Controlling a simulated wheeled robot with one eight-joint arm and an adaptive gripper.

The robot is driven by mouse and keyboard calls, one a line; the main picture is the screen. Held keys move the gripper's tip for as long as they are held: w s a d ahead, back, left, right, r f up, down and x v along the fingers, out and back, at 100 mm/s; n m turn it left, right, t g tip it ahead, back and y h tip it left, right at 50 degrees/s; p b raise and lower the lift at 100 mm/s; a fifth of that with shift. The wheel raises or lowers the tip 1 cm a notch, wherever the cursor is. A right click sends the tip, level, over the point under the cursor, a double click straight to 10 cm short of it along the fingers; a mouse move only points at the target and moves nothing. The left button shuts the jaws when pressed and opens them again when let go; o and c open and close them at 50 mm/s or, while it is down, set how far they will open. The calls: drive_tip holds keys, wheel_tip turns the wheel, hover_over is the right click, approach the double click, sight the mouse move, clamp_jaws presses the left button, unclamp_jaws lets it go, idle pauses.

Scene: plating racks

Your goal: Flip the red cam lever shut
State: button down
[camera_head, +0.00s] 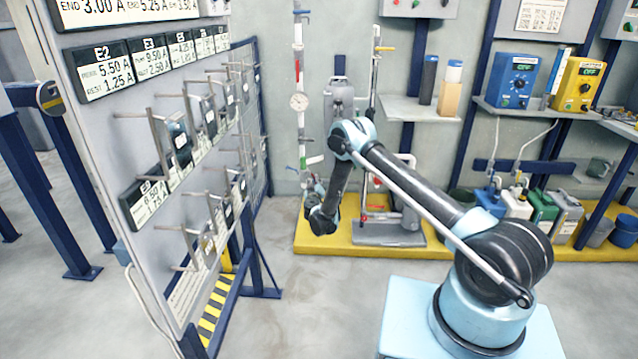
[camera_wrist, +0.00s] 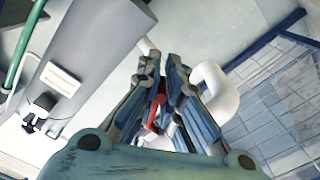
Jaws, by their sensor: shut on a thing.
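My gripper (camera_wrist: 165,85) shows in the wrist view with its two blue-grey fingers close together. Between them is a curved red piece, the red cam lever (camera_wrist: 154,113), and the fingers are shut on it. Only a small part of the lever shows; the fingers hide the rest. A white curved pipe (camera_wrist: 218,92) is just right of the fingers. In the head view my arm bends down in front of the upright pipework, and its wrist hides the gripper tips. I cannot make out the held lever there.
A panel with hooks and displays (camera_head: 175,245) is at left. Several jugs (camera_head: 543,209) stand at right. The floor between is clear.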

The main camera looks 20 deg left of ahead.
drive_tip(key=shift+s+a+f+m, duration=0.15)
drive_tip(key=shift+a+f+m, duration=0.15)
drive_tip(key=shift+m, duration=0.4)
drive_tip(key=c, duration=1.7)
unclamp_jaws()
drive_tip(key=shift+r, duration=0.1)
